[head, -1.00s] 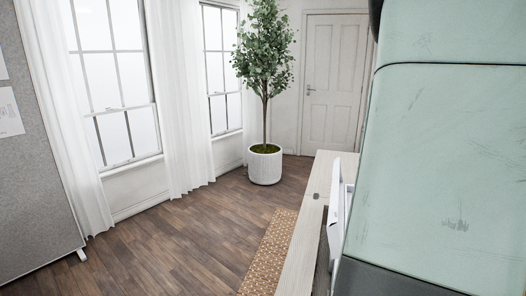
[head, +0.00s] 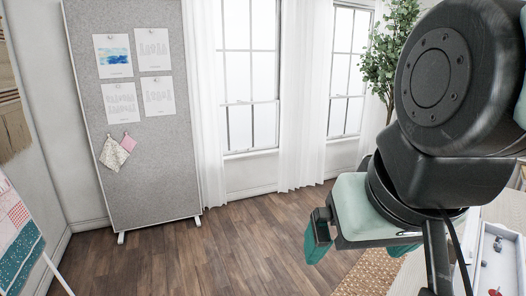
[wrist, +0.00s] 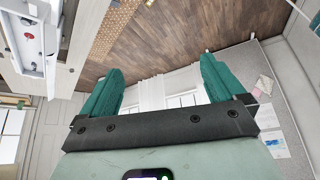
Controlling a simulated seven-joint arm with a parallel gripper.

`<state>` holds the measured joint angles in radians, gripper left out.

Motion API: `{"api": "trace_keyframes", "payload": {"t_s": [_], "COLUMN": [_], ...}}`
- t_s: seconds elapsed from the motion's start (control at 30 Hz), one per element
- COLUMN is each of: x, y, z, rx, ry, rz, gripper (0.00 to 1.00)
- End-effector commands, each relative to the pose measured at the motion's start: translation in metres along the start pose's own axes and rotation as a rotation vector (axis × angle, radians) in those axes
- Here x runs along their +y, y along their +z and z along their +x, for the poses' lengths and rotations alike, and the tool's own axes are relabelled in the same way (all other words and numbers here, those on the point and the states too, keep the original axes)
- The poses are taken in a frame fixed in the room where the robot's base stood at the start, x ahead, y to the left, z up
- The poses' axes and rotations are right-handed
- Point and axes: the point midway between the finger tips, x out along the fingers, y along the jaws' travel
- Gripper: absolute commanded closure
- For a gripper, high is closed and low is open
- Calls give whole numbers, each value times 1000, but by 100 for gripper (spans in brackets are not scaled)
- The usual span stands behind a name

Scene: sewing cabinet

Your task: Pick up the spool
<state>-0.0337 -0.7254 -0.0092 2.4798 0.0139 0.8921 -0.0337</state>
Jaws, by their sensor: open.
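My gripper (head: 358,248) hangs at the right of the head view, its teal fingers spread apart. In the wrist view my gripper (wrist: 160,82) has nothing between its fingers, only the distant floor and curtains beyond. I cannot make out a spool for sure. An open white drawer (head: 468,252) at the right edge of the head view holds a few small dark and red items, too small to name. The drawer also shows at the upper left of the wrist view (wrist: 52,48), apart from the fingers.
A pale wooden top (head: 503,210) lies at the right, partly behind my arm. A grey pinboard (head: 150,190) stands at the left by the windows. A potted tree (head: 385,55) is behind my arm. A woven rug (head: 368,275) lies on the floor. The middle floor is clear.

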Motion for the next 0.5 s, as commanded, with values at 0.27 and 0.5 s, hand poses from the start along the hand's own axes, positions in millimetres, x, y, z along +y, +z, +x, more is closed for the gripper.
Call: {"api": "trace_keyframes", "payload": {"t_s": [0.27, 0.5], "x": [2, 3], "y": [8, 7], "z": [-1, 0], "rx": [-3, -7], "ry": [22, 21], "rz": [9, 7], "gripper": [31, 31]}}
